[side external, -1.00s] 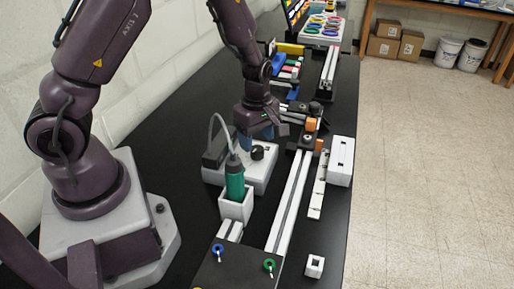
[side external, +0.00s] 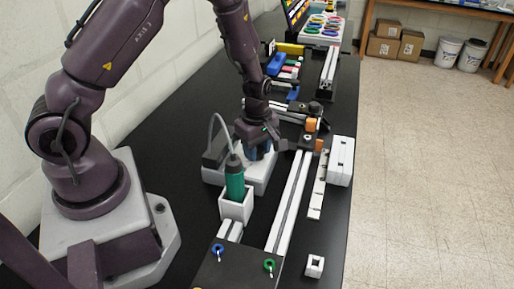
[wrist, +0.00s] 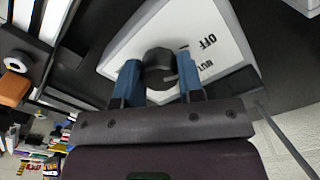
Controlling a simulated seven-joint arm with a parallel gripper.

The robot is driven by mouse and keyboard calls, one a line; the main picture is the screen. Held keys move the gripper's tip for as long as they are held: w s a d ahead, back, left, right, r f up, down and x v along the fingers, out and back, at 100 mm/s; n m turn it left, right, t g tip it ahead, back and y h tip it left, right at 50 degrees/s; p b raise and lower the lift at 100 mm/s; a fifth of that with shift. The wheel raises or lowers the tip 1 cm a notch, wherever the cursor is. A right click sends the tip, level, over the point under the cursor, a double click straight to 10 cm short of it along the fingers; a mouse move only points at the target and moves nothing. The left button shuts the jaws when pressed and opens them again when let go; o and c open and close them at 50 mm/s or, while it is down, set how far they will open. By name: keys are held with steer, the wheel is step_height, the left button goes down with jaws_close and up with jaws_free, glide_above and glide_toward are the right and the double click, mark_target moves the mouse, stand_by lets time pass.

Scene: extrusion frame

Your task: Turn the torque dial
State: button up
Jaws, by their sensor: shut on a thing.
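The torque dial (wrist: 160,68) is a round black knob on a white control box (wrist: 215,22) with printed lettering, partly read as "OFF". My gripper (wrist: 160,80) has its two blue fingers on either side of the dial and is shut on it. In the side external view my gripper (side external: 262,150) is low over the white box (side external: 262,180), and the dial is hidden behind the fingers.
A green screwdriver (side external: 235,180) stands in a white holder (side external: 236,207) close in front of the box, its cable looping up. Aluminium rails (side external: 290,205) and orange blocks (side external: 311,124) lie to the right. A small white block (side external: 315,266) sits near the table's right edge.

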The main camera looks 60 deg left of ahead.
steer(key=m, duration=0.4)
steer(key=shift+m, duration=0.3)
steer(key=m, duration=1)
steer(key=shift+m, duration=0.4)
steer(key=m, duration=0.5)
steer(key=shift+m, duration=0.3)
steer(key=o, duration=0.9)
